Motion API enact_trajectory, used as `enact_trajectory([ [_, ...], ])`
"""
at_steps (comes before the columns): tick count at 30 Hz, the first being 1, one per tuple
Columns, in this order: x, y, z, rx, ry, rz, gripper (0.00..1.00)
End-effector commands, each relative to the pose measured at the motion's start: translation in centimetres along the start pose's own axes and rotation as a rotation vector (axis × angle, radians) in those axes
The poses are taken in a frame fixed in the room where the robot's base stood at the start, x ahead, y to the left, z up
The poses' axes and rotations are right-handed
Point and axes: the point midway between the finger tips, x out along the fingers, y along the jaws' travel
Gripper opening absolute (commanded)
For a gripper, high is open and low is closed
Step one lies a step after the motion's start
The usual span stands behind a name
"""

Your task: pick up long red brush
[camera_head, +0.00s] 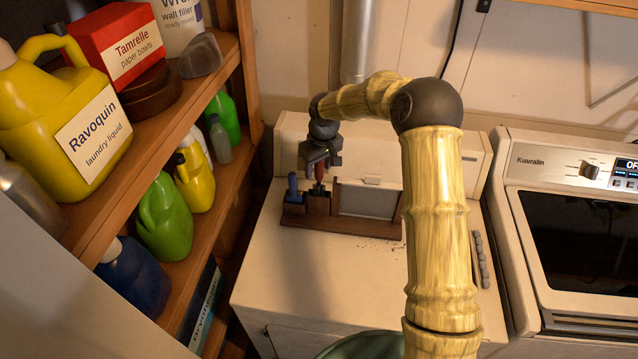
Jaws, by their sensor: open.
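The long red brush (319,172) stands upright in a dark brown wooden holder (340,222) on top of a white appliance. Its red handle shows just below my gripper (319,163). My gripper points down over the handle, with its fingers around or right beside the handle's top; I cannot tell whether they touch it. My gripper is open. The brush's lower end is hidden in the holder.
A shelf (190,95) with bottles and boxes is at the left. A white Kuvralin appliance (570,200) is at the right. The white top (320,285) before the holder is mostly clear.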

Motion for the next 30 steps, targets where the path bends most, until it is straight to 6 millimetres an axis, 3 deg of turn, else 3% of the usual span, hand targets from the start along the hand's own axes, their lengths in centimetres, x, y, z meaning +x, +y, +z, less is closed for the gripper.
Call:
enact_trajectory([
  [6,0.0,0.0,0.0,0.0,0.0,0.0,0.51],
  [14,-0.1,0.0,0.0,0.0,0.0,0.0,0.01],
  [24,-0.2,0.1,-0.1,0.0,0.001,0.001,0.0],
  [30,-2.0,0.1,-0.4,0.001,0.005,0.003,0.0],
])
